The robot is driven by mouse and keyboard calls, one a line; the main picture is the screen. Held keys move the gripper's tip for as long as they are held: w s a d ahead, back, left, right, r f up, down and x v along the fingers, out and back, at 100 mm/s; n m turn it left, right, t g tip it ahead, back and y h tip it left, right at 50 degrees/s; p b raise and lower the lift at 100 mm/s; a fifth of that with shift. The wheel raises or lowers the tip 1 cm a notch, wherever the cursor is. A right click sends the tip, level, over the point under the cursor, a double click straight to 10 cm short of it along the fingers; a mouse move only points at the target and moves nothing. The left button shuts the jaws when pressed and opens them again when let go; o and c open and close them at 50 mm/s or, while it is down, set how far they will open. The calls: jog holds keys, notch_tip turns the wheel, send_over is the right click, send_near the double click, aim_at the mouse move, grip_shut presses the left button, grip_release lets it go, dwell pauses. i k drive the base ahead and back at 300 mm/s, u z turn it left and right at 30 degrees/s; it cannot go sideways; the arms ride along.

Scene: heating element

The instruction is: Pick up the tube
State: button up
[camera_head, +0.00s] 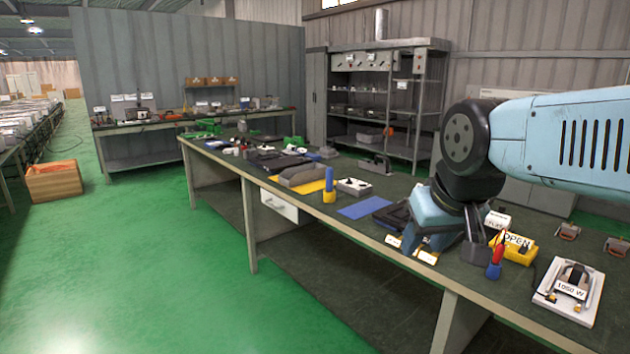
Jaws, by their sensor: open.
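My gripper (440,247) is at the end of my light-blue arm on the right, pointing down at the workbench. Its jaws are open, and I see nothing held between them. An upright blue cylinder (329,180) in a yellow base stands on the bench, left of my gripper. It may be the tube, but I cannot tell for certain. A small red and blue piece (495,260) stands upright close to the right of my gripper. The surface directly behind and under the gripper is partly hidden by it.
The long dark workbench (345,228) carries a blue mat (363,207), a grey tray (302,175), a yellow box marked OPEN (516,249) and a white plate with a device labelled 1050 W (553,303). Metal shelving (428,110) stands behind.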

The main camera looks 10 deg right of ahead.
aim_at(572, 285)
jog(key=k, duration=0.5)
jog(key=u, duration=0.2)
jog(key=i, duration=0.95)
jog(key=u, duration=0.75)
jog(key=i, duration=0.05)
jog(key=z, duration=2.9)
jog(key=k, duration=0.25)
jog(key=u, duration=0.15)
